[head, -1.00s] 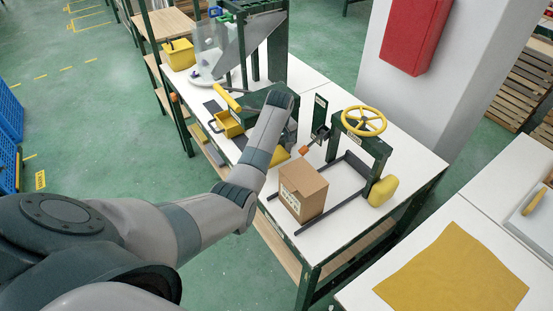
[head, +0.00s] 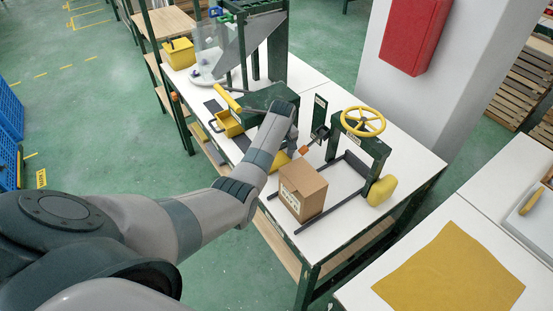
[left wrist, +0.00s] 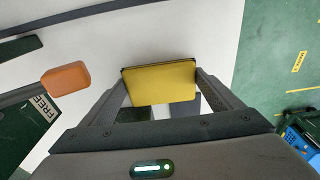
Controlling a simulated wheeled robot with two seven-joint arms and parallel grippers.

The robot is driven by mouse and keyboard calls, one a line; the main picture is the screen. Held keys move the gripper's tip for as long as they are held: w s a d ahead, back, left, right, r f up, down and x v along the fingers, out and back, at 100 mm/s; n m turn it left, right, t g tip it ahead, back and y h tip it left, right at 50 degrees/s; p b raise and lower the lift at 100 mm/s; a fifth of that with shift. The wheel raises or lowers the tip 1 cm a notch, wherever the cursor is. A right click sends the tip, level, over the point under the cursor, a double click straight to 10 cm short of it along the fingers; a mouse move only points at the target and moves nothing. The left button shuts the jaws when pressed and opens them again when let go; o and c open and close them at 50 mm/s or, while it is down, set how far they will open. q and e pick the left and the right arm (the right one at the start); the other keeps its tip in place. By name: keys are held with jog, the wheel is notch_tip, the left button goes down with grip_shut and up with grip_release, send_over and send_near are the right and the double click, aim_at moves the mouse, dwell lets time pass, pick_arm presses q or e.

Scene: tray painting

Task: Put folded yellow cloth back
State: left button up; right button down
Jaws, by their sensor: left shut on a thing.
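The folded yellow cloth (left wrist: 160,84) is a flat yellow block between the fingers of my left gripper (left wrist: 162,76) in the left wrist view. The gripper is shut on it, over the white tabletop. In the head view a yellow patch of it (head: 280,161) shows beside my arm, left of the cardboard box; the fingers are mostly hidden by my arm. I cannot tell whether the cloth touches the table. My right gripper is not in view.
The white workbench (head: 345,187) holds a cardboard box (head: 303,191), a green frame with a yellow handwheel (head: 363,121), a yellow lumpy thing (head: 382,190) and an open yellow bin (head: 229,124). A flat yellow sheet (head: 450,275) covers part of another table.

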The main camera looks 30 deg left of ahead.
aim_at(279, 164)
pick_arm(q)
jog(key=shift+f, duration=0.1)
jog(key=o, duration=0.9)
jog(key=r, duration=0.4)
jog(key=d+r+b, duration=0.1)
jog(key=r, duration=0.7)
jog(key=shift+s+d+r+b, duration=0.1)
jog(key=shift+s+d+b, duration=0.05)
jog(key=shift+s+b, duration=0.15)
